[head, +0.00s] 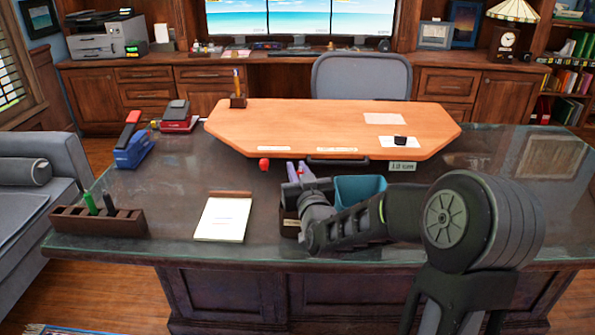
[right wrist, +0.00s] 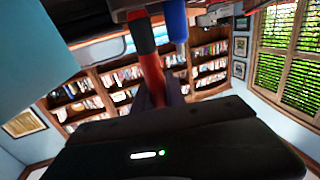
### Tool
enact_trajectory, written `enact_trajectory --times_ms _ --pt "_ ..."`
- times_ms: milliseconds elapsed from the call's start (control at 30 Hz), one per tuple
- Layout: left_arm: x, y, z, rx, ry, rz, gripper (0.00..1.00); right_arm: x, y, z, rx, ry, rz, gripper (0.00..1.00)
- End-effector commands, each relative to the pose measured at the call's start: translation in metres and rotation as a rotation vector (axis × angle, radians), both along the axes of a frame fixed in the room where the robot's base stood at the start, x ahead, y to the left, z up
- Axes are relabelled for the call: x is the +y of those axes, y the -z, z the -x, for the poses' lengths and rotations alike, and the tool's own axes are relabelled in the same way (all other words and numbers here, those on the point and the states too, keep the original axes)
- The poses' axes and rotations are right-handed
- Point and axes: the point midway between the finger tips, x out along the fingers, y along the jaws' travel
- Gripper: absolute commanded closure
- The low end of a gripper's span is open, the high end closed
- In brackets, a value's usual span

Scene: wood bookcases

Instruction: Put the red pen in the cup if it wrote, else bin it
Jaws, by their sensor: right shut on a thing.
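My right gripper (head: 303,175) is shut on the red pen (right wrist: 151,72), seen close up in the right wrist view with a dark section at its far end. A blue pen (right wrist: 177,22) shows right beside it. In the head view the gripper is over a small brown holder (head: 290,226), partly hidden by my arm; I cannot tell whether the red pen's end is inside it. A teal bin (head: 360,188) stands just behind my forearm. A notepad (head: 223,218) lies left of the gripper; I make out no marks on it. My left gripper is not in view.
A brown pen rack (head: 125,222) with a green marker (head: 90,203) stands at the desk's left. A blue stapler (head: 133,150) is farther back. A raised wooden board (head: 290,120) crosses the rear. A red knob-like thing (head: 264,164) sits by its front edge.

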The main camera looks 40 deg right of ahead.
Motion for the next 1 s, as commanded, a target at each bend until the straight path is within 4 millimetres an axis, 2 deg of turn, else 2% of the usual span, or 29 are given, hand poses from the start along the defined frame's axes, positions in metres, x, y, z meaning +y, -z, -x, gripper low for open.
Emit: enact_trajectory --times_ms 33,67,367,733,867,1000 --pt "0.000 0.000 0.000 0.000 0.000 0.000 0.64 0.000 0.000 0.000 0.000 0.000 0.000 1.00" --pt "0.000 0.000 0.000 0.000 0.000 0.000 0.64 0.000 0.000 0.000 0.000 0.000 0.000 0.83" --pt "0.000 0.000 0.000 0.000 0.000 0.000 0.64 0.000 0.000 0.000 0.000 0.000 0.000 0.59" --pt "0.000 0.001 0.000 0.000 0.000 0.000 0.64 0.002 0.000 0.005 0.000 0.000 0.000 0.58" --pt "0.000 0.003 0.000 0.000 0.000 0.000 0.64 0.008 0.000 0.019 -0.001 0.000 -0.001 0.58" --pt "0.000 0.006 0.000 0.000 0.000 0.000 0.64 0.017 0.001 0.041 0.000 0.000 -0.001 0.58"
